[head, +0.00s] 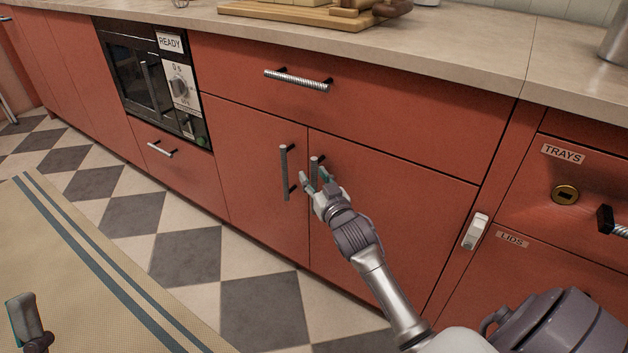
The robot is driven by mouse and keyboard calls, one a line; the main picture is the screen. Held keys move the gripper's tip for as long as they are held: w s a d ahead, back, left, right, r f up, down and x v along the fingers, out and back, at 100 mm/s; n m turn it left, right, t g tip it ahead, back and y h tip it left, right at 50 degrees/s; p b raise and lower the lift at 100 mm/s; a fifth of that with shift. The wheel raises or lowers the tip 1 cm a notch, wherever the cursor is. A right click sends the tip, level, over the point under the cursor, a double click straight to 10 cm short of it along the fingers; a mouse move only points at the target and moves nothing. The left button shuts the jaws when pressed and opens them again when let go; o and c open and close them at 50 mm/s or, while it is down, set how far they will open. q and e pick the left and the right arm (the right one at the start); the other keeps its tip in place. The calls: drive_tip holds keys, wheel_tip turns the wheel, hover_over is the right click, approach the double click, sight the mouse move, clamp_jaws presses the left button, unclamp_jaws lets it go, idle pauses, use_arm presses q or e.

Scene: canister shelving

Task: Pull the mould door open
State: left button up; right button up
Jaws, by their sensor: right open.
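No label reading mould is visible, so I cannot tell for sure which door it is. Two red cupboard doors stand shut side by side under a wide drawer: the left door (255,190) and the right door (400,215). Each has an upright metal bar handle near the middle seam. My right gripper (316,181) is open at the right door's handle (314,162), its fingers near or around the bar and hiding its lower part. Contact cannot be made out. Part of my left gripper (25,318) shows at the lower left corner, cut off, away from the doors.
A black oven (130,75) with a READY label is at the left. The wide drawer (400,90) is shut above the doors. At the right are a TRAYS drawer (590,165), a LIDS door (510,275) and a white latch (475,231). Checkered floor and mat (80,270) lie clear in front.

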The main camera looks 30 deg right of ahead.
drive_tip(key=shift+w, duration=0.2)
clamp_jaws()
idle(0.5)
